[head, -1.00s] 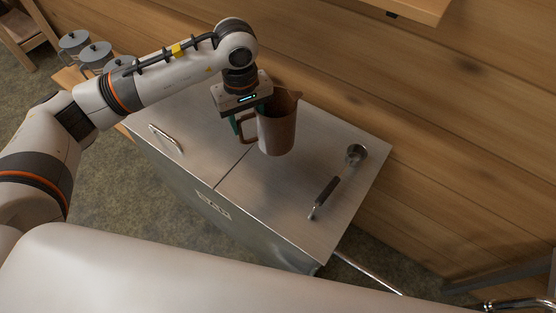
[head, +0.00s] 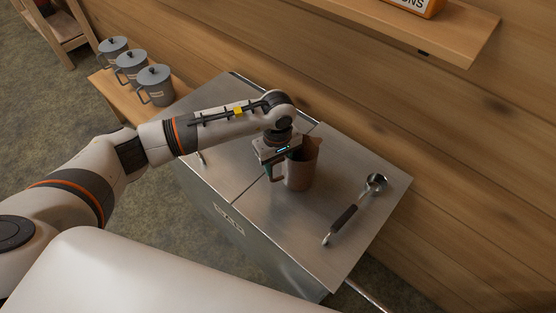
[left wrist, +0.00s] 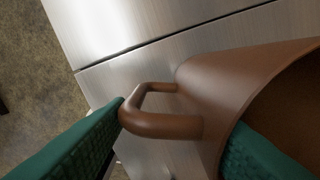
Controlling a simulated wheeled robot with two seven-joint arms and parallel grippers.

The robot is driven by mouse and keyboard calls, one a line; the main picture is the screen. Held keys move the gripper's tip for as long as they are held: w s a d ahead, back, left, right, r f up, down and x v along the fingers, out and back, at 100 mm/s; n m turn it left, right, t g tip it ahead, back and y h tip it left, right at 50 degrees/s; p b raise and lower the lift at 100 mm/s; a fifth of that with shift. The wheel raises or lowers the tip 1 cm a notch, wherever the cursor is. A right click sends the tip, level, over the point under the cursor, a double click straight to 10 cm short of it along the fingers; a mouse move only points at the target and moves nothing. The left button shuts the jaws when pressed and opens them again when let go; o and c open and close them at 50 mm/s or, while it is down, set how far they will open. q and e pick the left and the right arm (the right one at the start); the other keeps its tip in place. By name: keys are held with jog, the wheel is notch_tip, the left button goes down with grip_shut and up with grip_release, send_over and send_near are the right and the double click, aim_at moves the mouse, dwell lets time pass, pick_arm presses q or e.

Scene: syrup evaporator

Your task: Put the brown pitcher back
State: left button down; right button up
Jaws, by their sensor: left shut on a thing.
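The brown pitcher (head: 301,172) is upright over the steel top (head: 290,220) of the cabinet, right of the seam between its two panels. I cannot tell whether its base touches the steel. My left gripper (head: 272,171) is at the pitcher's handle side and is shut on the pitcher. In the left wrist view, the pitcher's brown handle (left wrist: 165,126) lies between the green finger pads (left wrist: 160,150). One pad is left of the handle; the other overlaps the pitcher's body at the rim. My right gripper is out of view.
A ladle (head: 345,217) with a dark handle lies right of the pitcher. Several grey lidded pots (head: 131,68) stand on a wooden bench at the left. A wooden wall (head: 420,130) is close behind, with a shelf (head: 440,32) above.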

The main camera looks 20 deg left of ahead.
pick_arm(q)
jog(key=shift+f, duration=0.1)
jog(key=shift+f, duration=0.1)
jog(key=c, duration=0.7)
grip_release()
jog(key=shift+r, duration=0.3)
notch_tip(320, 180, up, 11)
jog(key=b, duration=0.3)
jog(key=shift+f, duration=0.2)
jog(key=shift+r, duration=0.6)
